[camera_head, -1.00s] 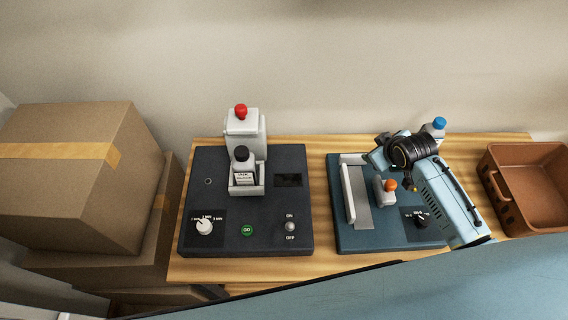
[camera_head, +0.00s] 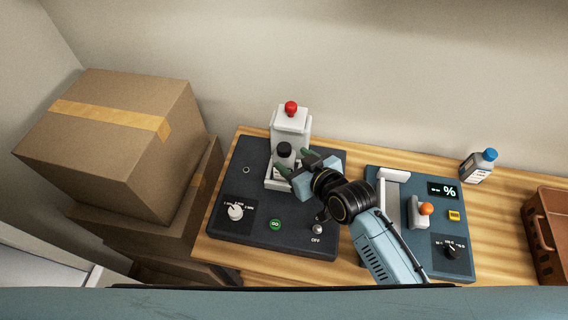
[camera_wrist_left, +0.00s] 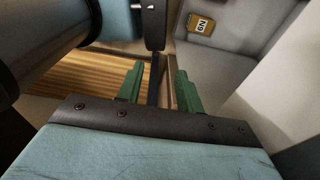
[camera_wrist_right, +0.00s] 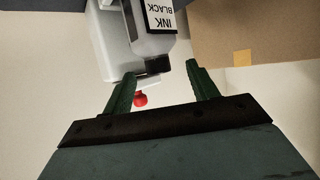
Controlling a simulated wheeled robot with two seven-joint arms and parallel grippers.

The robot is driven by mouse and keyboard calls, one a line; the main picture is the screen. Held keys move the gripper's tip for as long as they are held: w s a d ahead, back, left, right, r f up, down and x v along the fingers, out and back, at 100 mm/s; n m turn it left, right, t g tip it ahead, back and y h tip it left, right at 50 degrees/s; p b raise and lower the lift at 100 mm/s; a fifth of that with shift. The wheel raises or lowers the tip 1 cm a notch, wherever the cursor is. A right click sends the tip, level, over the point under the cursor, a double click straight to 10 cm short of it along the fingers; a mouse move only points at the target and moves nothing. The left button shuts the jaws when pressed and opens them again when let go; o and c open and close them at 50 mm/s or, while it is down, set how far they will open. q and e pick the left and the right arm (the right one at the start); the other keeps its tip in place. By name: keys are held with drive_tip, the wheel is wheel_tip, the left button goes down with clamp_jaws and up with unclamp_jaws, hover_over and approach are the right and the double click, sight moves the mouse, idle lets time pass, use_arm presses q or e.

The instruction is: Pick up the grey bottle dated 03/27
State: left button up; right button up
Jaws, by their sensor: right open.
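A grey bottle with a black cap (camera_head: 284,156) stands in the white holder of the dark left machine. In the right wrist view this bottle (camera_wrist_right: 153,45) appears upside down, with a label reading "INK BLACK"; no date is legible. My right gripper (camera_head: 298,161) is open at the bottle's right side, its green fingers pointing towards it. In the right wrist view the bottle's cap end is just beyond the fingertips; I cannot tell whether they touch. A second grey bottle with a blue cap (camera_head: 477,168) stands at the back right; its label is too small to read. My left gripper (camera_wrist_left: 157,75) is open and empty.
A white block with a red knob (camera_head: 291,116) rises behind the black-capped bottle. A blue machine (camera_head: 385,183) with an orange-knobbed lever stands to the right. A brown crate (camera_head: 550,225) is at the right edge, and cardboard boxes (camera_head: 120,140) stand at the left.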

sight(288, 153)
drive_tip(key=shift+w+x, duration=0.2)
drive_tip(key=shift+x, duration=2.85)
drive_tip(key=shift+d+r, duration=0.15)
drive_tip(key=shift+d, duration=0.05)
clamp_jaws()
drive_tip(key=shift+w+r, duration=0.1)
